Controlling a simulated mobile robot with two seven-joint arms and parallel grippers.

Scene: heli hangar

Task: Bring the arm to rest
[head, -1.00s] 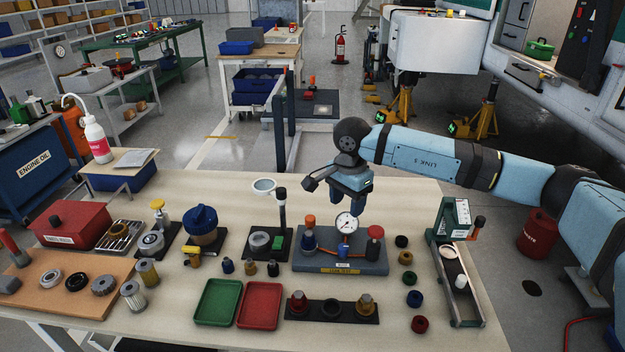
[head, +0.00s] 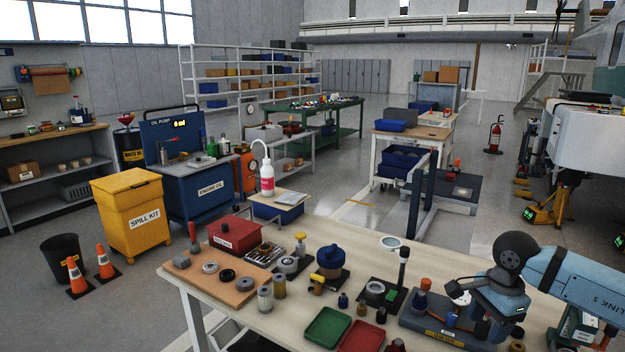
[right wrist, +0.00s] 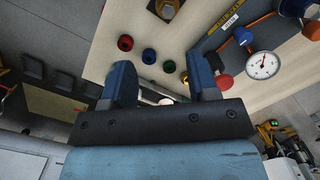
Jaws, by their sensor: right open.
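My right arm (head: 580,280) comes in from the right in the head view, blue with black joints. Its gripper (head: 490,325) hangs over the right part of the workbench, beside the dial gauge (head: 459,296) of the leak test stand (head: 425,328). In the right wrist view the two fingers (right wrist: 162,80) are spread apart with nothing gripped between them. The gauge (right wrist: 262,65) shows there to the right of the fingers, apart from them. My left gripper is not in view.
The workbench (head: 285,318) holds a green tray (head: 327,328), a red tray (head: 362,338), a red box (head: 234,234) and a blue-topped part (head: 331,258). Several coloured caps (right wrist: 148,56) lie near the fingers in the wrist view. A spill kit bin (head: 135,215) stands left on the floor.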

